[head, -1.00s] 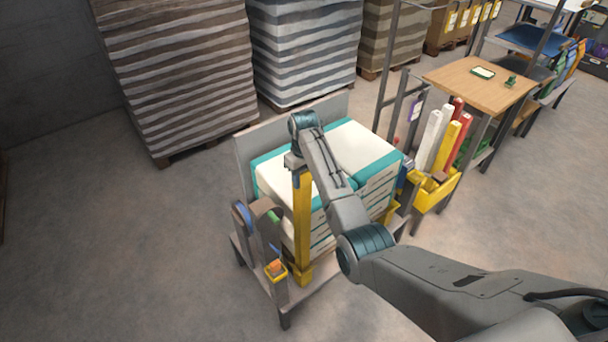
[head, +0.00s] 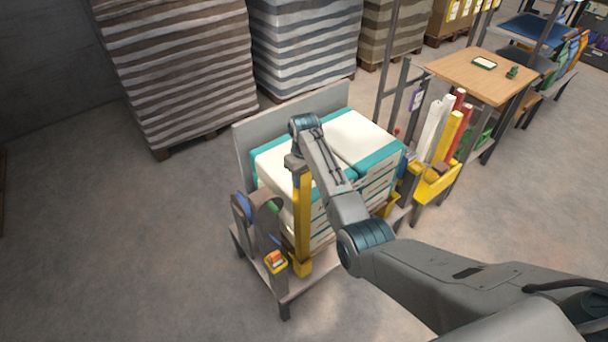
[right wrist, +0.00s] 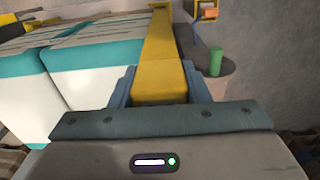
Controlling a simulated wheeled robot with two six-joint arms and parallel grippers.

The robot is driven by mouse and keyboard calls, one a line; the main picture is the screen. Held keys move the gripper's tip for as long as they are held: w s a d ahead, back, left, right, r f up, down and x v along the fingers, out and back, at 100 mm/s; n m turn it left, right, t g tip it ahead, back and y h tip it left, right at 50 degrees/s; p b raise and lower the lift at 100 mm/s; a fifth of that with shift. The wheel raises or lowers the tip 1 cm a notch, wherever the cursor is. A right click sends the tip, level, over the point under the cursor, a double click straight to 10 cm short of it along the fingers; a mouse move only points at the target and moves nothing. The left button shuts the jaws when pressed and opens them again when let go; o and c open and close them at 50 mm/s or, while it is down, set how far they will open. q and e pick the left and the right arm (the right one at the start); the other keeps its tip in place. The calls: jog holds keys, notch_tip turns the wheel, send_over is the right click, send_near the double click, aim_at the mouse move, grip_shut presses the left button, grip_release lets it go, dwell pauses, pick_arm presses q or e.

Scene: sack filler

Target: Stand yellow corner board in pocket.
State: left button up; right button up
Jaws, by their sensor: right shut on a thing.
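The yellow corner board (head: 303,220) stands upright, long and narrow, at the near corner of the sack stack (head: 350,135). My right gripper (head: 298,165) is shut on its upper end. In the right wrist view, the jaws (right wrist: 160,88) grip both sides of the board (right wrist: 160,55), which runs away beside the white and teal sacks (right wrist: 95,75). Its lower end meets a small yellow pocket (head: 302,269) at the cart's corner; I cannot tell how deep it sits inside. My left gripper is not in view.
A grey curved post (head: 266,220) and a small yellow box (head: 276,262) stand left of the board. A yellow bin (head: 436,185) with white, yellow and red boards stands right. A wooden table (head: 485,75) and striped pallet stacks are behind. The floor at left is clear.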

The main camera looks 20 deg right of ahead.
aim_at(304, 194)
jog(key=shift+f+b, duration=1.4)
jog(key=shift+f, duration=1.6)
jog(key=shift+f+b, duration=0.65)
jog(key=shift+f, duration=0.4)
jog(key=o, duration=1.5)
